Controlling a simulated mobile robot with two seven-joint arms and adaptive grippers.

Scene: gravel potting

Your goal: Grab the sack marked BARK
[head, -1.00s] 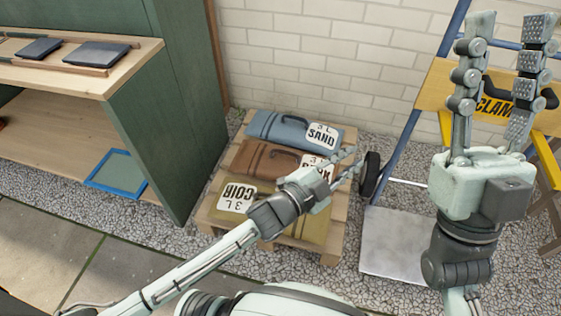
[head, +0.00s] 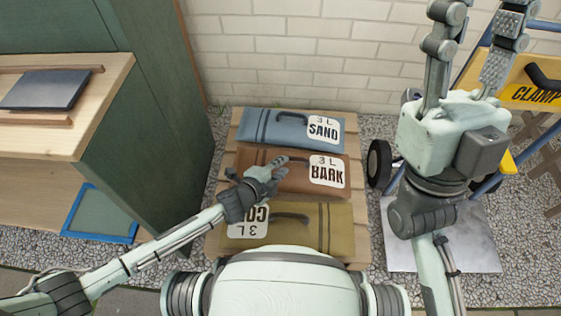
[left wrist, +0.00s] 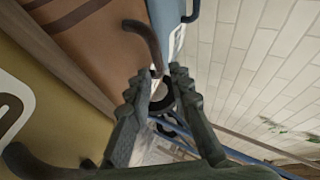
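The brown BARK sack (head: 262,158) lies flat in the middle of a row of three, with a white label at its right end and a dark handle on top. It also shows at the upper left of the left wrist view (left wrist: 105,45). My left gripper (head: 276,170) is over the sack's left-middle part, close to its handle (left wrist: 146,42). My right gripper (head: 478,30) is raised at the right, fingers spread and empty.
The blue SAND sack (head: 262,124) lies behind and the olive COIR sack (head: 335,235) in front, all on a wooden pallet (head: 362,235). A green cabinet (head: 150,140) stands left, a brick wall (head: 300,60) behind. A trolley with a yellow CLAMP board (head: 530,75) stands right.

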